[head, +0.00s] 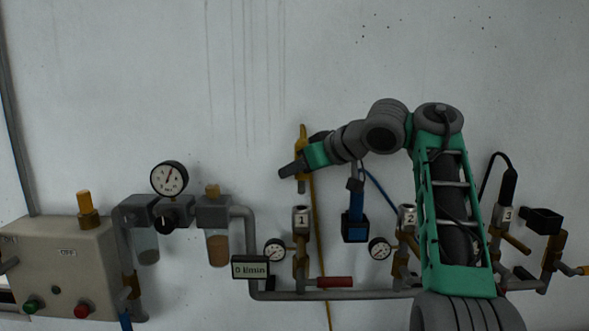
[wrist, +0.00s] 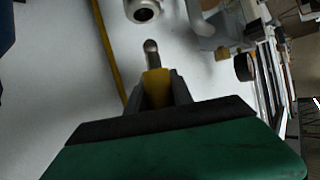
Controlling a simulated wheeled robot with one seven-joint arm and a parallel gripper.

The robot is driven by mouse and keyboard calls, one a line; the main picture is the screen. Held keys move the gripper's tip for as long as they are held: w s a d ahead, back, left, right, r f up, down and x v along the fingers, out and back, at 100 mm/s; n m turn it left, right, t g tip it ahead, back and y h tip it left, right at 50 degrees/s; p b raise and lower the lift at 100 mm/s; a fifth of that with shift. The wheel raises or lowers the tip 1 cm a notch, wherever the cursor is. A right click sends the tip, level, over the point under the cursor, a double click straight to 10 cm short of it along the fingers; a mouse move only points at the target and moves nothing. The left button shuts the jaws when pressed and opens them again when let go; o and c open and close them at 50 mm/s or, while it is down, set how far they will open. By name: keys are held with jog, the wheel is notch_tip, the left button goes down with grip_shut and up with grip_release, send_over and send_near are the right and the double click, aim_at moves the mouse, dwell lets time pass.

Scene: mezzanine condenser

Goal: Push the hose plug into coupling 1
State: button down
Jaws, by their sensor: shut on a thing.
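My gripper (head: 298,168) is shut on the yellow hose plug (head: 302,135), which it holds upright in the head view. In the wrist view my gripper (wrist: 157,90) has the plug's yellow body (wrist: 155,84) between its fingers. The plug's metal tip (wrist: 151,52) points at the round metal mouth of coupling 1 (wrist: 143,11), with a visible gap between them. In the head view coupling 1 (head: 302,218), labelled 1, stands just below the plug, roughly in line. The yellow hose (head: 319,240) hangs behind; it also shows in the wrist view (wrist: 106,45).
A dial gauge (head: 275,250) sits left of coupling 1 and a red lever handle (head: 336,282) below right. A blue plug in a holder (head: 355,224) hangs to the right. Coupling 2 (head: 408,217) is beyond it. The flow display (head: 250,267) reads 0 l/min.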

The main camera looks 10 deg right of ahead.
aim_at(304, 193)
jog(key=shift+f+b, duration=0.55)
jog(key=shift+f, duration=0.4)
jog(key=shift+f+b, duration=1.85)
jog(key=shift+f, duration=0.6)
dwell(0.7)
jog(key=c, duration=1)
grip_release()
jog(key=shift+c, duration=0.2)
jog(key=shift+s+r, duration=0.1)
jog(key=shift+r, duration=0.05)
jog(key=p+v, duration=0.2)
jog(key=v, duration=0.5)
jog(key=shift+s+d+r, duration=0.15)
jog(key=shift+s+d, duration=0.05)
